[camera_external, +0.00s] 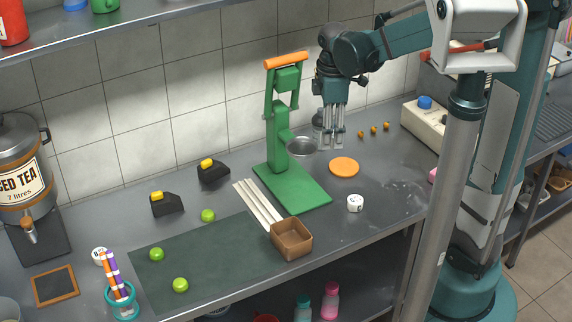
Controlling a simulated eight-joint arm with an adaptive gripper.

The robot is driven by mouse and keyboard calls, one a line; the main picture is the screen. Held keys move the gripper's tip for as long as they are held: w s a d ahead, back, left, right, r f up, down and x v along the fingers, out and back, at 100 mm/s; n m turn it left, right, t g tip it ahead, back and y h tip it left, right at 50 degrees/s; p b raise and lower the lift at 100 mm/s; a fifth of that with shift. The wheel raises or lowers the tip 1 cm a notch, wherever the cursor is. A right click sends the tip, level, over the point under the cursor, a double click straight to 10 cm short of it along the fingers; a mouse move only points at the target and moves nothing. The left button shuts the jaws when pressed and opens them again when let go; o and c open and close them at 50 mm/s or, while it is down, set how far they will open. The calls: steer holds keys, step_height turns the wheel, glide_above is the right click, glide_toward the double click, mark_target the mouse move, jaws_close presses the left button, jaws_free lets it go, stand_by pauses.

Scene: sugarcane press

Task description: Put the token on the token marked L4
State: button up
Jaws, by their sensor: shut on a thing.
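My gripper (331,146) hangs fingers down, above the counter and just right of the round grey metal cup on the green press. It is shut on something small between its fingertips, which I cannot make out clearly. A white round token (355,204) with dark marking lies on the counter, right of the green press base and in front of the orange disc; its marking is too small to read surely.
The green press (285,120) stands left of my gripper. An orange disc (344,167) lies below it. A brown box (291,239), pale sticks (258,204) and several limes are further left. The counter around the right-hand token is clear.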

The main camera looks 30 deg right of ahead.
steer(key=s+d, duration=0.4)
steer(key=d, duration=0.4)
glide_above(356, 199)
step_height(356, 199, down, 11)
steer(key=shift+f, duration=0.2)
stand_by(0.4)
steer(key=shift+f+b, duration=0.4)
steer(key=shift+f, duration=2.55)
steer(key=shift+f, duration=0.1)
steer(key=shift+f+b, duration=0.4)
steer(key=shift+f, duration=1.55)
steer(key=shift+f, duration=0.15)
